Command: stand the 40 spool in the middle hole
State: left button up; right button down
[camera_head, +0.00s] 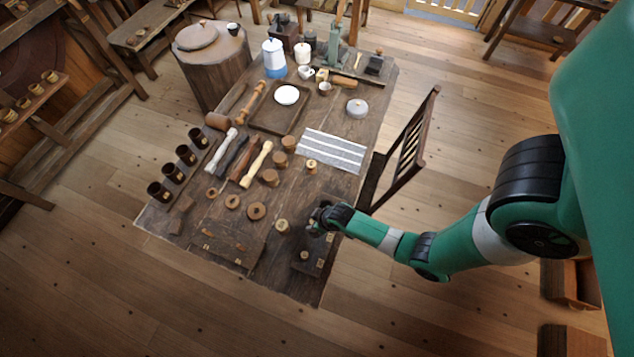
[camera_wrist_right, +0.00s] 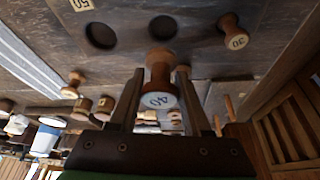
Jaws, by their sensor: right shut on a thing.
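My right gripper (camera_wrist_right: 157,80) is shut on the 40 spool (camera_wrist_right: 160,72), a turned wooden spool with a pale end marked 40 facing the wrist camera. In the wrist view, its far end is just short of the empty middle hole (camera_wrist_right: 162,27); I cannot tell the gap. Another empty hole (camera_wrist_right: 100,36), by a 50 label (camera_wrist_right: 82,5), is to the left. The 30 spool (camera_wrist_right: 233,32) stands to the right. In the head view my right gripper (camera_head: 318,217) is over the far part of the dark board (camera_head: 316,248), hiding the held spool. My left gripper is not in view.
Loose spools stand on the table, one (camera_head: 282,226) left of the board and one (camera_head: 311,166) near the striped sheet (camera_head: 332,150). Wooden rings (camera_head: 256,211) and mallets lie further left. A chair (camera_head: 405,150) stands at the table's right edge.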

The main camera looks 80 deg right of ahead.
jog(key=shift+a+f, duration=0.1)
jog(key=shift+f, duration=0.2)
notch_tip(320, 180, down, 6)
jog(key=b, duration=0.6)
jog(key=shift+r, duration=0.25)
jog(key=shift+r, duration=0.1)
dwell(0.5)
dwell(0.4)
jog(key=shift+f, duration=0.6)
jog(key=shift+f+b, duration=0.35)
jog(key=shift+b, duration=0.15)
jog(key=shift+s+f, duration=0.1)
